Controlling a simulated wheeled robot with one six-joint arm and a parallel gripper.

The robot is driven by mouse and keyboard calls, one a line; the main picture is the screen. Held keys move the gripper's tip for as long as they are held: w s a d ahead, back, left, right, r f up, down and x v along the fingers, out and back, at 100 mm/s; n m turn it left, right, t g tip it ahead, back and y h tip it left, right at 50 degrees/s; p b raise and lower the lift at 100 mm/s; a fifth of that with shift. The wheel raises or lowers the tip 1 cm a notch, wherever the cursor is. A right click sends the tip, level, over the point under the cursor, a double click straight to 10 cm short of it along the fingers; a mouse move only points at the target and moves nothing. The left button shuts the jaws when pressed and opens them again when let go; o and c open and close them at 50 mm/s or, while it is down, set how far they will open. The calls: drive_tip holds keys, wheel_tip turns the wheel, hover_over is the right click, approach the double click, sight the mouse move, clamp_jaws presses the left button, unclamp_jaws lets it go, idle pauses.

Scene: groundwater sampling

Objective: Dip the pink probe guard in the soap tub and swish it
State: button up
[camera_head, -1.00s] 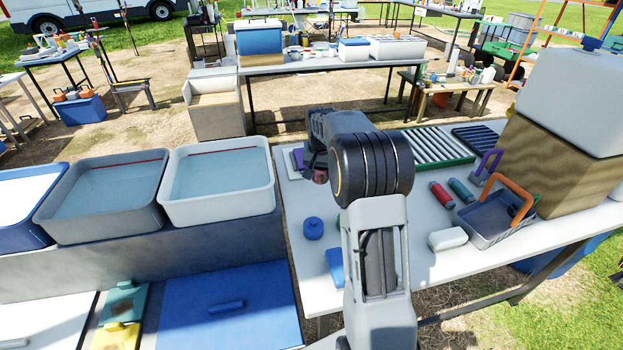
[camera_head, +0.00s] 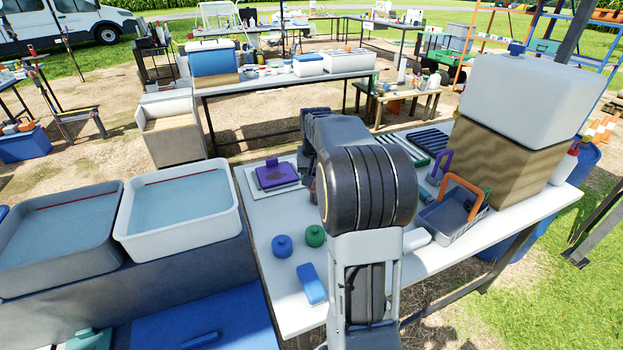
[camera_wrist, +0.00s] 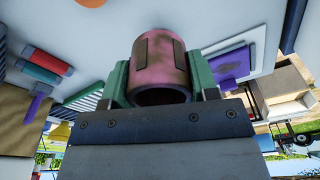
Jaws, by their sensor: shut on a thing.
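The pink probe guard (camera_wrist: 158,62) is a short hollow tube with dark smudges, seen in the wrist view with its open end facing the camera. My gripper (camera_wrist: 160,82) is shut on it, one green-padded finger on each side. In the head view my arm hides most of the gripper and the guard, above the white table. Two water-filled tubs stand left of the table: a white tub (camera_head: 230,212) and a grey tub (camera_head: 112,243). Each has a red line on its inner wall. I cannot tell which one holds soap. The gripper is away from both.
On the table (camera_head: 290,330) are a purple block on a pale plate (camera_head: 277,173), a blue knobbed lid (camera_head: 282,246), a green knobbed lid (camera_head: 315,236) and a blue block (camera_head: 311,283).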

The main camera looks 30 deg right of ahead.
wheel_tip(320, 180, up, 11)
drive_tip(key=p, duration=0.8)
drive_tip(key=shift+p, duration=0.3)
drive_tip(key=shift+f, duration=0.15)
